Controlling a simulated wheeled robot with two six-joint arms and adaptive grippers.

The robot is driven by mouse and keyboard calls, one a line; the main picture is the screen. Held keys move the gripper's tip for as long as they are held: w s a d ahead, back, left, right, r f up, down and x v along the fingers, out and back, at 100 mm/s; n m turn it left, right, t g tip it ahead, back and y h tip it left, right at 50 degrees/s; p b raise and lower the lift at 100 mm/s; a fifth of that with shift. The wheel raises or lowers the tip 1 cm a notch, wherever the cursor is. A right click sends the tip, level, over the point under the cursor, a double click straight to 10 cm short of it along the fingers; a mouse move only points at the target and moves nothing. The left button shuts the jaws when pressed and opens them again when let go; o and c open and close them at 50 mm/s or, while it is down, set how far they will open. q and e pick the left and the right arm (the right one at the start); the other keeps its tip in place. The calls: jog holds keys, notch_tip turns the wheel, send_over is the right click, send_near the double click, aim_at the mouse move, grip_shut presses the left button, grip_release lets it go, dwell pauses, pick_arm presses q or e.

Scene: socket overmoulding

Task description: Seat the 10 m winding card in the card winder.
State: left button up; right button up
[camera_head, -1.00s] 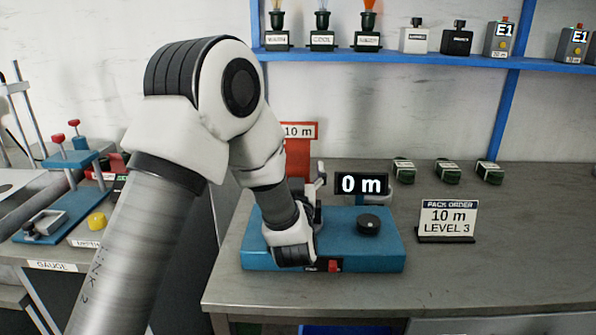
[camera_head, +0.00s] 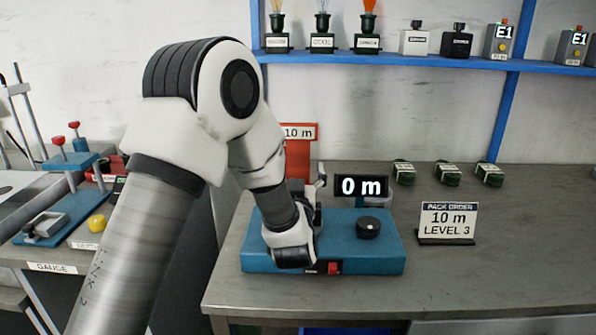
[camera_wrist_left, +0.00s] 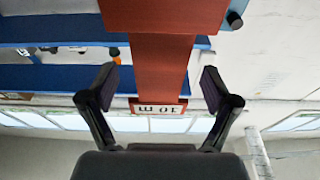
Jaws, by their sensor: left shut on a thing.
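The 10 m winding card (camera_head: 298,160) is a red card with a white "10 m" label at its top. It stands upright behind my left wrist, over the left part of the card winder; its lower end is hidden. The card winder (camera_head: 385,250) has a blue base, a black knob, a red switch and a display reading "0 m". In the left wrist view the card (camera_wrist_left: 163,70) runs between the two fingers of my left gripper (camera_wrist_left: 160,88), which is shut on it. The finger contact is not clear there. My right gripper is not in view.
A "10 m LEVEL 3" order sign (camera_head: 447,222) stands right of the winder. Several small dark green blocks (camera_head: 447,173) lie behind it. A blue shelf (camera_head: 400,60) crosses the wall above. Fixtures (camera_head: 65,200) stand on the left bench.

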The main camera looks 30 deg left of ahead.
pick_arm(q)
jog(key=shift+f+b, duration=1.75)
jog(key=shift+f, duration=0.4)
jog(key=o, duration=1.1)
jog(key=shift+c, duration=0.2)
jog(key=v, duration=1.2)
